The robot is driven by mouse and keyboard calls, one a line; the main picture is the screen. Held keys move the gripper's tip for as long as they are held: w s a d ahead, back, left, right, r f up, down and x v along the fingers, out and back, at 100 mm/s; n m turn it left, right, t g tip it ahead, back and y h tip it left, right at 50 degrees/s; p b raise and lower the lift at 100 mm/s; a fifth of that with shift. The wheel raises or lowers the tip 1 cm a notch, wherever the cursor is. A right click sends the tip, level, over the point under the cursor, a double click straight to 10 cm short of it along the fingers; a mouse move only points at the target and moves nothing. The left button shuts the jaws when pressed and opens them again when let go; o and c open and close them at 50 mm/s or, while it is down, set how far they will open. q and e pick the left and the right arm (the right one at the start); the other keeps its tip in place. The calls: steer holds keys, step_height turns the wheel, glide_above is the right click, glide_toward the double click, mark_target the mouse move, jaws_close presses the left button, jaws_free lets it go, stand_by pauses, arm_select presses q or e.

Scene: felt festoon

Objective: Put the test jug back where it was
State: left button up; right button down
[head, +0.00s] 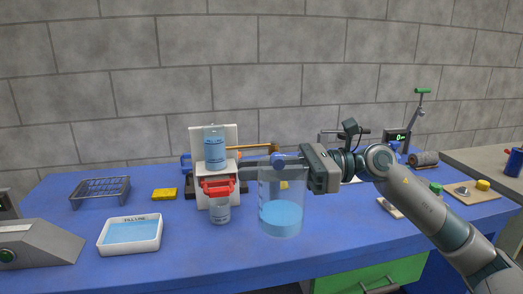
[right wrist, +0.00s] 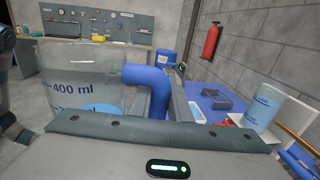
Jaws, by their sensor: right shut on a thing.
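The test jug (head: 280,214) is a large clear vessel with blue liquid in its lower half and a blue handle. My right gripper (head: 276,161) reaches in from the right at its rim and is shut on the handle. In the right wrist view the jug (right wrist: 82,70) shows its 400 ml mark, and the blue handle is between the fingers. The jug looks upright, over the blue bench, right of the red-and-white stand. Whether its base touches the bench is unclear. My left gripper is out of view.
The white stand (head: 228,140) holds a blue-marked cylinder (head: 214,148) above a red clamp, with a small beaker (head: 220,212) below. A white tray of blue liquid (head: 131,246), a yellow block (head: 164,194) and a wire rack (head: 101,189) are left. The front bench (head: 205,264) is clear.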

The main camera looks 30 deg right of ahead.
steer(key=s+a+f+m+t+h, duration=0.1)
steer(key=s+f+t, duration=0.1)
steer(key=f, duration=1.2)
steer(key=s+a+f+m+t+h, duration=0.1)
steer(key=f+m+t, duration=0.1)
steer(key=f, duration=1.1)
steer(key=shift+s+a+f, duration=0.15)
steer(key=shift+s+f, duration=0.2)
steer(key=shift+s, duration=0.05)
